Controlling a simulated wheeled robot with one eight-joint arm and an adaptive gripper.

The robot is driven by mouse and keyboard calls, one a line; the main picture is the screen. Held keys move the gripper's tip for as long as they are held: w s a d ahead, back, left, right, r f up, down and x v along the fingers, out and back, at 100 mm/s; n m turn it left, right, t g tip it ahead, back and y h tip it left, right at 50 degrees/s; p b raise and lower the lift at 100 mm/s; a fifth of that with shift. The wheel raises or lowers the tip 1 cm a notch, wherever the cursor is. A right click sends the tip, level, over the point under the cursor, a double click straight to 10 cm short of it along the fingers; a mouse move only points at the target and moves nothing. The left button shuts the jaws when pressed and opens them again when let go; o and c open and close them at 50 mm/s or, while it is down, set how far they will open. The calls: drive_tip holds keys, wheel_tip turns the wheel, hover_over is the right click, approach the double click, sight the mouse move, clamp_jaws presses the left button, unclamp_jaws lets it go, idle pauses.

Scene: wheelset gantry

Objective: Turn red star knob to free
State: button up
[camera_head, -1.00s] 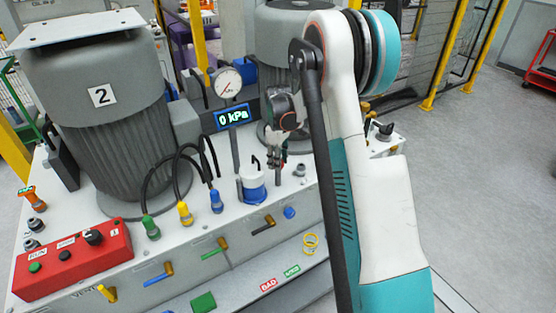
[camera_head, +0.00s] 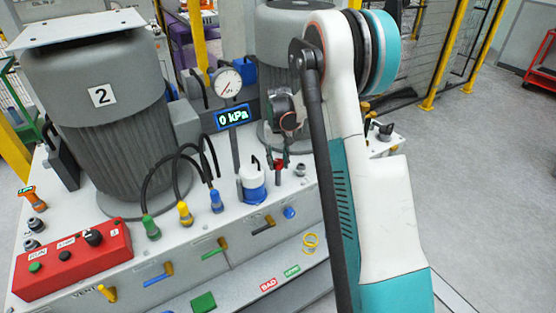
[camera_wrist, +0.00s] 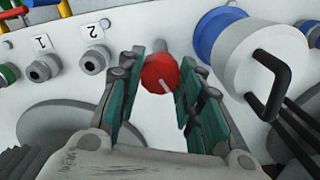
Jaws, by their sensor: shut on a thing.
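The red star knob (camera_wrist: 160,73) shows in the wrist view as a round red head with a pale line pointing down and right. My gripper (camera_wrist: 160,62) has its two green-padded fingers on either side of the knob and is shut on it. In the head view, the knob (camera_head: 279,164) is a small red spot low between the fingers of my gripper (camera_head: 281,158), right of a white-and-blue cylinder. The fingers hide part of the knob's sides. I cannot read any free marking beside it.
The white-and-blue cylinder (camera_head: 253,186) with a black handle stands close beside the knob. Two numbered fittings (camera_wrist: 42,68) lie on its other side in the wrist view. Hoses (camera_head: 185,165), a gauge (camera_head: 228,83) and a 0 kPa display (camera_head: 233,118) are to the left.

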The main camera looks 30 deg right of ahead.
sight(278, 161)
drive_tip(key=m, duration=0.4)
drive_tip(key=shift+m, duration=0.3)
idle(0.3)
drive_tip(key=o, duration=1.1)
wheel_tip(278, 161, up, 12)
idle(0.5)
